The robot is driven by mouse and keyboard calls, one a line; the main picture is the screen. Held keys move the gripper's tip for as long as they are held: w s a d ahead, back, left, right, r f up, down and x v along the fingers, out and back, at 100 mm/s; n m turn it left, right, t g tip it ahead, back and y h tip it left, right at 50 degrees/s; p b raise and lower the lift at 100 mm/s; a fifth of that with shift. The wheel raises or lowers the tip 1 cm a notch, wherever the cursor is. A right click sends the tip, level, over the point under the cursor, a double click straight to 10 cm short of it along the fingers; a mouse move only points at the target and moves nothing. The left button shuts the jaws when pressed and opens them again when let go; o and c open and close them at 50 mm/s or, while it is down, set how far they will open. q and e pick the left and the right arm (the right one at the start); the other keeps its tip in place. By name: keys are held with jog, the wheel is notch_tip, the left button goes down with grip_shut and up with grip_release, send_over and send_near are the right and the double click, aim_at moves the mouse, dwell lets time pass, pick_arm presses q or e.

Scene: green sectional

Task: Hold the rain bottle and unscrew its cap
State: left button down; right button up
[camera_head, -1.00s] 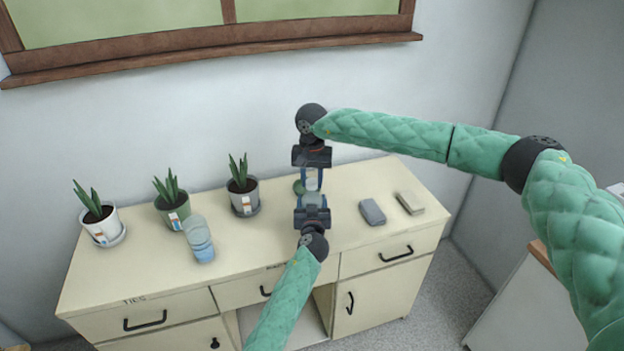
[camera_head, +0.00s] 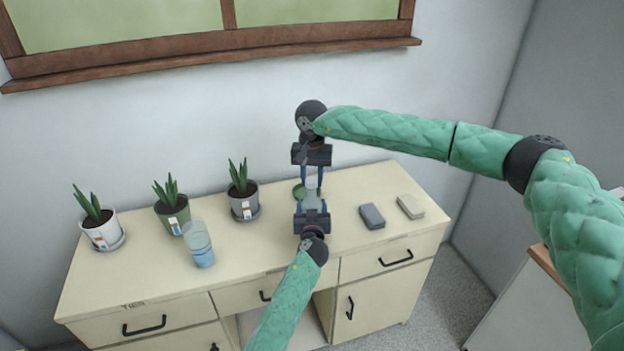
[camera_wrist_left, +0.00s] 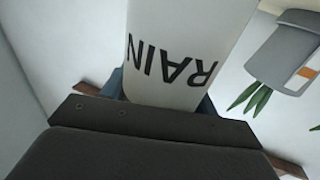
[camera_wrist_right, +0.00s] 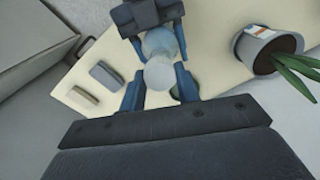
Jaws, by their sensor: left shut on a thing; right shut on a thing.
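The rain bottle (camera_head: 312,197) is pale and held above the dresser, between my two grippers. In the left wrist view its white side (camera_wrist_left: 178,62) shows the word RAIN upside down. My left gripper (camera_head: 312,207) comes from below and is shut on the bottle's body. My right gripper (camera_head: 312,184) comes from above and is shut on the cap end. In the right wrist view its fingers stand on either side of the pale round cap (camera_wrist_right: 159,73). Whether the cap has come loose on its thread cannot be told.
The cream dresser (camera_head: 130,285) stands against the wall. On it are a clear bottle with blue contents (camera_head: 199,245), three potted plants (camera_head: 243,198), a dark grey block (camera_head: 372,216), a beige block (camera_head: 411,206) and a small round green thing (camera_head: 299,191). The front middle top is clear.

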aim_at(312, 180)
jog(key=shift+r, duration=2)
pick_arm(q)
jog(key=shift+c, duration=1.6)
grip_release()
